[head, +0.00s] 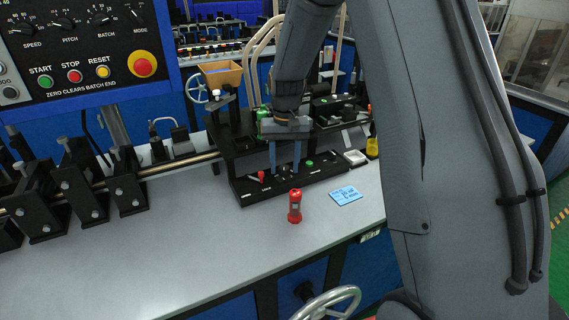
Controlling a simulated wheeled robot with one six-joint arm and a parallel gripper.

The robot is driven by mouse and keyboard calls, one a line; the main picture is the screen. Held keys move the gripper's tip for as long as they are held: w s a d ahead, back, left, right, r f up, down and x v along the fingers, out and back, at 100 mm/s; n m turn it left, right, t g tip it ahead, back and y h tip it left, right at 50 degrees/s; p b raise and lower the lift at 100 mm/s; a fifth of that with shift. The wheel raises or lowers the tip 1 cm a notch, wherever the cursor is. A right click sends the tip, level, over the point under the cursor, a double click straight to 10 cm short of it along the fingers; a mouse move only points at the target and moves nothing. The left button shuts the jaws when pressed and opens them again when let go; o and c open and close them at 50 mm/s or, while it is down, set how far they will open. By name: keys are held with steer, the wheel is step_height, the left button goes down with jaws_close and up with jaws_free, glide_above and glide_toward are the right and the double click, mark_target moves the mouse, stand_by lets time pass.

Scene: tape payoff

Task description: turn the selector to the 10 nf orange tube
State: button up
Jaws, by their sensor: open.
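My gripper (285,168) points down, open, over the black fixture (310,178) on the grey bench. Its two blue-grey fingers are apart, and no held object shows between them. Small parts sit on the fixture's base: a red-tipped lever (261,176) left of the fingers and a green button (309,163) right of them. Small pale marks lie near the fingertips, too small to read. I cannot tell which part is the selector, and I cannot make out a 10 nf orange tube. The gripper and arm hide part of the fixture behind them.
A red cylinder (295,206) stands in front of the fixture, beside a blue card (345,195). Black clamps (85,185) on a rod stand left. A control panel (80,50) hangs upper left.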

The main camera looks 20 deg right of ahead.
steer(key=c, duration=1)
steer(key=shift+c, duration=0.2)
steer(key=shift+n, duration=0.4)
steer(key=n+p, duration=0.1)
steer(key=n, duration=0.3)
steer(key=shift+w+r+n, duration=0.1)
steer(key=shift+n, duration=0.2)
steer(key=n, duration=0.5)
steer(key=n+p, duration=0.1)
steer(key=n, duration=0.6)
steer(key=shift+w, duration=0.1)
steer(key=n, duration=0.6)
steer(key=shift+n, duration=0.4)
steer(key=o, duration=1)
